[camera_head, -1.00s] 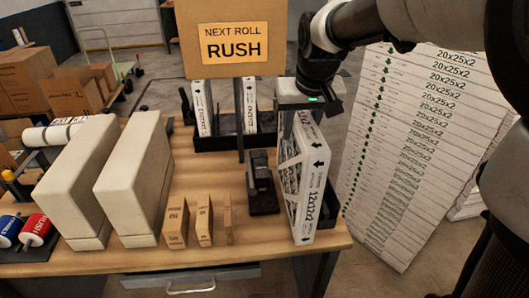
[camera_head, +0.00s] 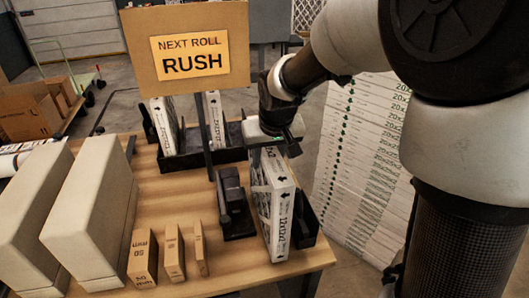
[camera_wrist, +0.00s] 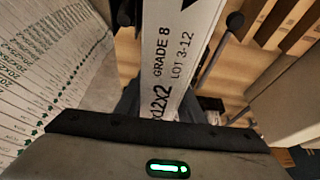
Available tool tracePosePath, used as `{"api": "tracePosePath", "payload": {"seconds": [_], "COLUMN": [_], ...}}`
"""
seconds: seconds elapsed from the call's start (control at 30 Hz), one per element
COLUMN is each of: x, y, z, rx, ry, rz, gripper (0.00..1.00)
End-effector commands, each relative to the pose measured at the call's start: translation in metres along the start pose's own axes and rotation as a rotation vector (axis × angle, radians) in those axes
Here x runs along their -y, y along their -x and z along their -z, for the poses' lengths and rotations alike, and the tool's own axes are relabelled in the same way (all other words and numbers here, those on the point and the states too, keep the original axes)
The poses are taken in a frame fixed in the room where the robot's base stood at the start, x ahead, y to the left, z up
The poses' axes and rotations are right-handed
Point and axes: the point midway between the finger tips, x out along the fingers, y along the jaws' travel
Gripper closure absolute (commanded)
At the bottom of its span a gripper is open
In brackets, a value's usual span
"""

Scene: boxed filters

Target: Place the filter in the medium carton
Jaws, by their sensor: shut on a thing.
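The filter (camera_head: 277,218) is a white, upright slab with printed arrows and a size label. In the head view it is near the table's front right corner, directly below my gripper (camera_head: 272,143). My gripper is shut on its upper part. The wrist view shows the filter's edge (camera_wrist: 185,65), printed "GRADE 8" and "LOT 3-12", running away from the gripper. I cannot tell whether its bottom touches the table or a holder. No box is legibly marked as the medium carton, so I cannot tell which it is.
A black holder (camera_head: 306,228) stands just right of the filter, and a dark upright device (camera_head: 233,203) left of it. Several small brown blocks (camera_head: 174,252) and large pale blocks (camera_head: 92,215) stand further left. A "RUSH" sign (camera_head: 190,55) rises behind. Stacked white filters (camera_head: 358,165) stand right.

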Motion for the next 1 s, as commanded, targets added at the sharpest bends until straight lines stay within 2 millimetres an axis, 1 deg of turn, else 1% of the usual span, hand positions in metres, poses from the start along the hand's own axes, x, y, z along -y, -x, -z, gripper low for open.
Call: {"api": "tracePosePath", "payload": {"seconds": [0.03,0.1,0.37,0.47,0.5,0.57,0.6,0.87,1.0], "x": [0.0001,0.0001,0.0001,0.0001,0.0001,0.0001,0.0001,0.0001,0.0], "y": [-0.0061,-0.01,-0.0111,-0.0147,-0.0148,-0.0137,-0.0137,-0.0135,-0.007], "z": [-0.0031,-0.0045,-0.0045,-0.006,-0.0063,-0.0059,-0.0059,-0.0058,-0.0037], "rx": [0.003,0.001,-0.001,-0.001,0.0,0.0,0.0,0.0,-0.002], "ry": [0.0,0.001,0.001,0.001,0.001,0.001,0.001,0.001,0.001], "rz": [0.0,0.0,0.0,0.0,0.0,0.0,0.0,0.0,0.0], "gripper": [1.0,1.0,1.0,1.0,0.63,0.53,0.47,0.46,0.46]}}
